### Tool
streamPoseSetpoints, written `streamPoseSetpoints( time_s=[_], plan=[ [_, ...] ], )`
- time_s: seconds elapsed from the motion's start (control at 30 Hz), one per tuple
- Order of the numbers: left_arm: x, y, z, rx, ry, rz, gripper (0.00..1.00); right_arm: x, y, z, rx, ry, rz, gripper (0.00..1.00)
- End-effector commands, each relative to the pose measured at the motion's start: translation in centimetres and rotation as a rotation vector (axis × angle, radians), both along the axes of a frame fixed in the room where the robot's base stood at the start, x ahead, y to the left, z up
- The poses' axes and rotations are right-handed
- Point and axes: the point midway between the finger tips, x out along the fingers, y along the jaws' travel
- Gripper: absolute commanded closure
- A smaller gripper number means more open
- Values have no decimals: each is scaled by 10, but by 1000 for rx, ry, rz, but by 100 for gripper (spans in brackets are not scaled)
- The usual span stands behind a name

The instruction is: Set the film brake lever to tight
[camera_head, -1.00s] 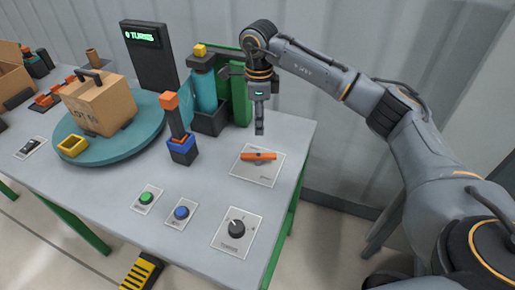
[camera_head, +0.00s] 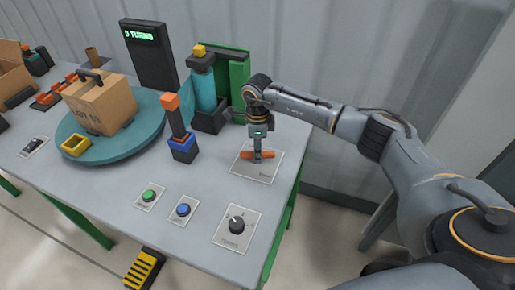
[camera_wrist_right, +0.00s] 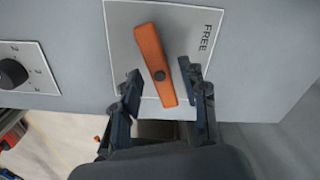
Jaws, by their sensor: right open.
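The film brake lever is an orange bar on a dark pivot, mounted on a pale plate (camera_head: 250,174) on the table's right side. In the head view the lever (camera_head: 272,155) is partly hidden by my right gripper (camera_head: 257,157), which points down over it. In the right wrist view the lever (camera_wrist_right: 150,50) lies slanted, with its near end between the open fingers of the right gripper (camera_wrist_right: 163,85). Touching cannot be told. The word FREE reads on the plate at the right side of that view. My left gripper is not in view.
A selector knob (camera_head: 236,224), a blue button (camera_head: 183,209) and a green button (camera_head: 149,195) sit in front. A blue-and-orange upright post (camera_head: 175,120) and a teal film roll (camera_head: 203,90) stand behind left. A box (camera_head: 102,105) rests on the turntable (camera_head: 140,128).

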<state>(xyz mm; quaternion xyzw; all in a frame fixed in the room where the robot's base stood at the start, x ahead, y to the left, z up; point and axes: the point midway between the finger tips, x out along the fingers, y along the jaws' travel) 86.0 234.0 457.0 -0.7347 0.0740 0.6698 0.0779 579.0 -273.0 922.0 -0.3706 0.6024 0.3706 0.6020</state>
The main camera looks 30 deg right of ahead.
Motion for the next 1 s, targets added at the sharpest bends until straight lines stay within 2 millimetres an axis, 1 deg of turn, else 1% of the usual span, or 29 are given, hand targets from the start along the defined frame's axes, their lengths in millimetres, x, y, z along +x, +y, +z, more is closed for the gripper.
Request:
streamPoseSetpoints(
  time_s=[0.03,0.23,0.47,0.63,0.8,1.0],
  plan=[
    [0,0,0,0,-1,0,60,0,0,0,0,0,0,59],
    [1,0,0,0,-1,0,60,0,0,0,1,0,0,99],
    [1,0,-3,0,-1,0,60,0,0,0,0,-1,-32,100],
    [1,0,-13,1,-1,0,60,1,0,-1,0,-4,-197,100],
    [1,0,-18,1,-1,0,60,1,0,0,2,-2,-348,100],
    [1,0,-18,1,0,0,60,1,0,1,2,-2,-395,100]
  ],
)
